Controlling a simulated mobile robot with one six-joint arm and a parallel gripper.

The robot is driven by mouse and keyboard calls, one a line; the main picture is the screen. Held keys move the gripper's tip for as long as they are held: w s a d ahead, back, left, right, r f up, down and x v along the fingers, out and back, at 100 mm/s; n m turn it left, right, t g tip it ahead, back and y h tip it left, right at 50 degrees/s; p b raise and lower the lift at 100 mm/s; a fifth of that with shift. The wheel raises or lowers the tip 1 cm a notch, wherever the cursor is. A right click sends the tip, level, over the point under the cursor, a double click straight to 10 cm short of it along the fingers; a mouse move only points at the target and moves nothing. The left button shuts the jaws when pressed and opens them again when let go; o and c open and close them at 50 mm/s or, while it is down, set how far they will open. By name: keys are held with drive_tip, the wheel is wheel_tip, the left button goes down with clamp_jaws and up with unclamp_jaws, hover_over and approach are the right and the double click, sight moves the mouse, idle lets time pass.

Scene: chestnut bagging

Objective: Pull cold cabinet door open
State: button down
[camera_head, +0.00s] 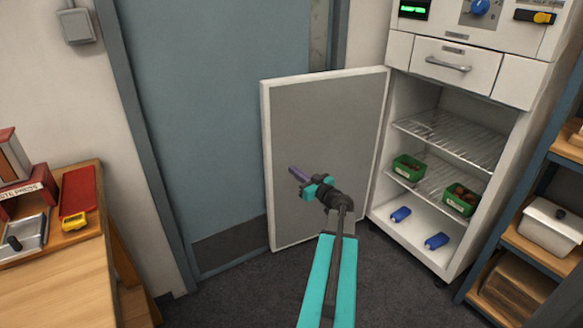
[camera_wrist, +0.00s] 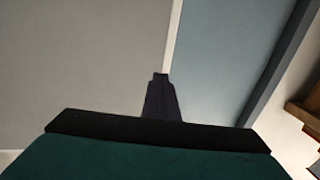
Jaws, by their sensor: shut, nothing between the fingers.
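The cold cabinet (camera_head: 456,130) stands at the right in the head view, its white shelves and interior exposed. Its door (camera_head: 330,120) is swung wide open to the left, showing a grey inner panel with a white edge. In the wrist view the grey door panel (camera_wrist: 80,60) fills the left side, with its pale edge near the middle. My gripper (camera_head: 297,173) is in front of the door's inner face, pointing left, its fingers together and empty. The gripper (camera_wrist: 161,85) also shows shut in the wrist view. I cannot tell whether it touches the panel. The door's handle is not visible.
A blue room door (camera_head: 200,120) is behind the open cabinet door. A wooden table (camera_head: 50,285) stands left, a shelf rack (camera_head: 545,250) right. Dark carpet lies between.

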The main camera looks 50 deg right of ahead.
drive_tip(key=shift+s+a, duration=0.4)
drive_tip(key=shift+s, duration=0.35)
drive_tip(key=shift+s+a, duration=0.45)
drive_tip(key=shift+s, duration=0.3)
drive_tip(key=shift+s+a, duration=0.4)
drive_tip(key=shift+s, duration=0.35)
drive_tip(key=shift+w, duration=0.1)
